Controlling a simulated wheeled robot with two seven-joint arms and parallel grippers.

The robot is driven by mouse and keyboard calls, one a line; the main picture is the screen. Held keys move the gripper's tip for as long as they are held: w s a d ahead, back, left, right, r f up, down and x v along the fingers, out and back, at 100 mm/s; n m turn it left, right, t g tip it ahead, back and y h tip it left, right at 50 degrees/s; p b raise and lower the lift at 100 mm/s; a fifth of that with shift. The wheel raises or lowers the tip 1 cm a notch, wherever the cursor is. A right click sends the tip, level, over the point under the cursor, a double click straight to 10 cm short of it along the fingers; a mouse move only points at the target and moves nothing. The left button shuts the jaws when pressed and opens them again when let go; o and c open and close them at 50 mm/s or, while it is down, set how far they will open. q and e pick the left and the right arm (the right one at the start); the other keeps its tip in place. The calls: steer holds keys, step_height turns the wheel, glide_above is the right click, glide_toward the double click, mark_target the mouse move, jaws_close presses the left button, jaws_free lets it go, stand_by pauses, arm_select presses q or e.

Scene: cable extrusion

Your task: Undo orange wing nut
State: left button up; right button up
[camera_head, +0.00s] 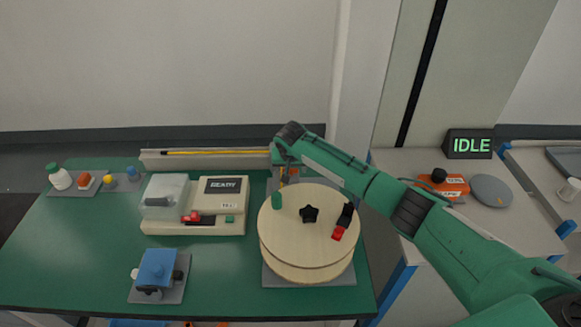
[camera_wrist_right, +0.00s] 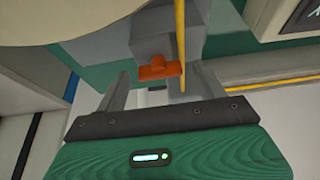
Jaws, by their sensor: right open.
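The orange wing nut (camera_wrist_right: 160,68) sits on a grey block in the right wrist view, with a yellow cable (camera_wrist_right: 180,40) passing just to its right. My right gripper (camera_wrist_right: 160,88) is open, with one finger on each side of the nut in that view. I cannot tell whether the fingers touch it. In the head view my right arm reaches over to the back of the round wooden drum, and its gripper (camera_head: 284,170) is mostly hidden behind the wrist and drum. Only a small bit of orange shows there. My left gripper is not in view.
The wooden drum (camera_head: 305,258) with a black knob (camera_head: 309,213) stands close below my right arm. A machine with a READY display (camera_head: 223,185) is to its left. A trough (camera_head: 205,158) with a yellow cable runs along the back. A blue clamp (camera_head: 156,268) sits at front left.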

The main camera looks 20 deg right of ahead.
steer(key=c, duration=1)
